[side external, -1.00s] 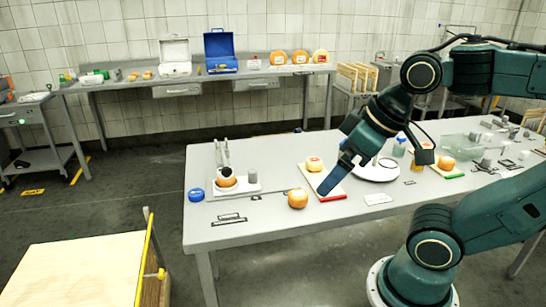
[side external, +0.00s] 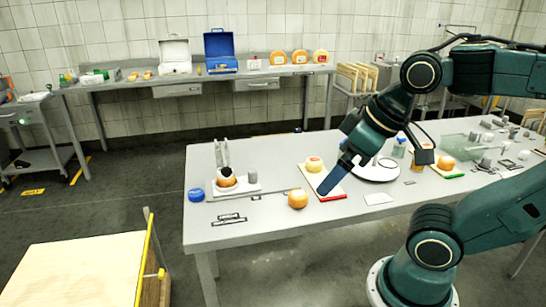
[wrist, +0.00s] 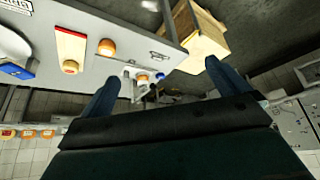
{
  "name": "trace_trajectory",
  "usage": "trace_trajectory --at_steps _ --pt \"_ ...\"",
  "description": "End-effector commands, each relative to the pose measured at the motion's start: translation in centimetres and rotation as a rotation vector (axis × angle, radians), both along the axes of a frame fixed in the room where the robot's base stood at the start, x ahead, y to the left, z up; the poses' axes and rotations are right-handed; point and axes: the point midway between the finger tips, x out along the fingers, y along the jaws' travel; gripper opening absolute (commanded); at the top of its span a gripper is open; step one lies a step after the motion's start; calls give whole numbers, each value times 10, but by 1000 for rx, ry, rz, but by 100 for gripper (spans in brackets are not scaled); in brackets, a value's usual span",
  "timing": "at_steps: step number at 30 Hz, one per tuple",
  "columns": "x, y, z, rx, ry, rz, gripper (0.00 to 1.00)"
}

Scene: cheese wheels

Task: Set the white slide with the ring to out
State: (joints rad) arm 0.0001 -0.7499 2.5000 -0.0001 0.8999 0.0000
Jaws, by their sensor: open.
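I cannot make out a white slide with a ring for certain. A small dark-outlined fixture with pale parts (side external: 229,219) lies flat near the front left of the grey table and may hold it; it also shows in the wrist view (wrist: 157,57). Its setting is too small to read. My gripper (side external: 335,180) is above the red-edged board, well to the right of that fixture. In the wrist view my gripper (wrist: 167,88) has its two blue fingers wide apart with nothing between them.
An orange cheese wheel (side external: 297,199) stands between the fixture and the red-edged board (side external: 333,197). A blue lid (side external: 196,195) and a white stand (side external: 245,187) are behind the fixture. A white card (side external: 379,198) lies at the front. A round white plate (side external: 383,174) is behind my gripper.

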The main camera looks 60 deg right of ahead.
Motion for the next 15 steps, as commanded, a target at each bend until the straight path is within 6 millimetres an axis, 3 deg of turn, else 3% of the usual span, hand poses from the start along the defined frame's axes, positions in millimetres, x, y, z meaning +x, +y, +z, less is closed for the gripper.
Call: trace_trajectory --at_steps 2,10,15 --pt "0 0 0 0 0 0 100" --pt "7 -1 4 -2 9 -5 50" --pt "24 -6 15 -5 36 -15 50"
